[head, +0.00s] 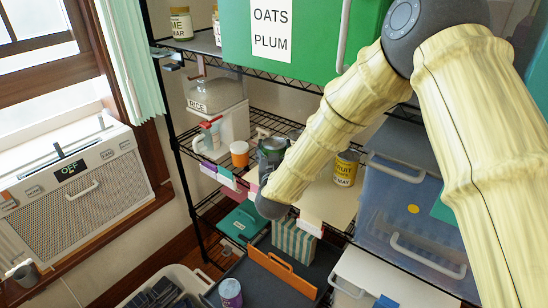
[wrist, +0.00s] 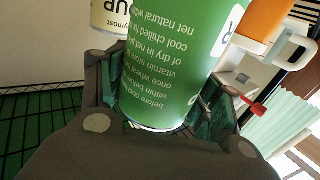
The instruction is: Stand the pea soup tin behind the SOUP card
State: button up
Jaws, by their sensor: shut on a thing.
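A green tin (wrist: 172,52) with white print fills the middle of the wrist view, its lettering upside down there. My gripper (wrist: 163,98) is shut on it, with one finger along each side. The tin's name is not readable, so I cannot confirm that it is the pea soup tin. A cream tin (wrist: 108,16) beside it shows letters like "UP". In the head view a dark grey-green shape (head: 271,150) stands above the shelf beside my arm; I cannot tell tin from gripper there. Small cards (head: 226,178) line the shelf edge; none reads clearly as SOUP.
An orange tin (head: 239,154), a RICE bin (head: 215,95) and a yellow FRUIT tin (head: 345,168) stand on the wire shelf. An orange-and-white object (wrist: 268,25) is close to the held tin.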

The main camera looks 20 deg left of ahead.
jog(key=shift+w+a+f+p, duration=0.15)
jog(key=shift+f+p, duration=0.5)
jog(key=shift+f, duration=1.1)
jog(key=shift+f, duration=0.15)
jog(key=o, duration=1.4)
jog(key=shift+c, duration=0.2)
jog(key=shift+s, duration=0.3)
jog(key=b+v, duration=0.3)
jog(key=v, duration=0.8)
jog(key=shift+s+b, duration=0.2)
jog(key=shift+b, duration=0.1)
